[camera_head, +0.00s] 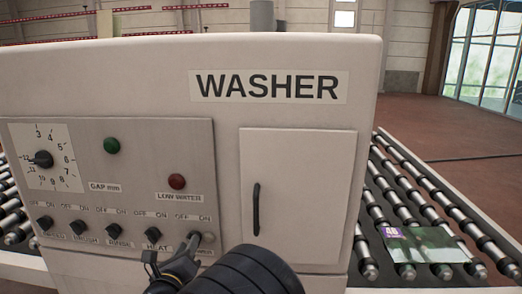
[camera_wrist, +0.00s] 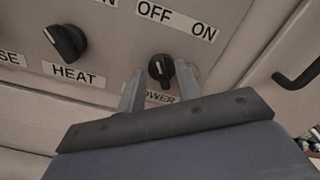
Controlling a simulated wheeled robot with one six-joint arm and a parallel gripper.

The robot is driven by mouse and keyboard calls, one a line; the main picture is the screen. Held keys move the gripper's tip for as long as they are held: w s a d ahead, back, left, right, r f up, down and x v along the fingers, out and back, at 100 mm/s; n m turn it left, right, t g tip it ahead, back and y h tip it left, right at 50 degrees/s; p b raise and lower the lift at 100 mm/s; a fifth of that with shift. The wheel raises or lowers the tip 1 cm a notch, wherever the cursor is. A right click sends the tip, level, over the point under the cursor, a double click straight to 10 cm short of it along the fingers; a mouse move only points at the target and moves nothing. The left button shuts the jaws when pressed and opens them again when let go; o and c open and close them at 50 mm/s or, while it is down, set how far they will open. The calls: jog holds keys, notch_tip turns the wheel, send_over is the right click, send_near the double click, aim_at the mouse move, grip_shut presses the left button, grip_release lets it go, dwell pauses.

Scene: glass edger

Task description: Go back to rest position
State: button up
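My gripper (camera_wrist: 160,68) is open in front of the washer panel, its two fingers apart. The power knob (camera_wrist: 160,71) shows between and just beyond the fingertips, below the OFF and ON marks. I cannot tell whether a finger touches it, or to which mark it is turned. In the head view my gripper (camera_head: 194,243) is at the lower right of the control panel (camera_head: 145,210), at the end of the row of knobs. My black wrist covers part of the washer's lower front.
The washer (camera_head: 300,60) fills the middle. A cabinet door (camera_head: 310,180) with a black handle (camera_head: 256,208) is right of the knobs. A roller conveyor (camera_head: 400,205) runs along the right, carrying a glass pane (camera_head: 425,246) with a purple label. Open floor (camera_head: 460,130) lies behind it.

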jog(key=shift+w, duration=0.4)
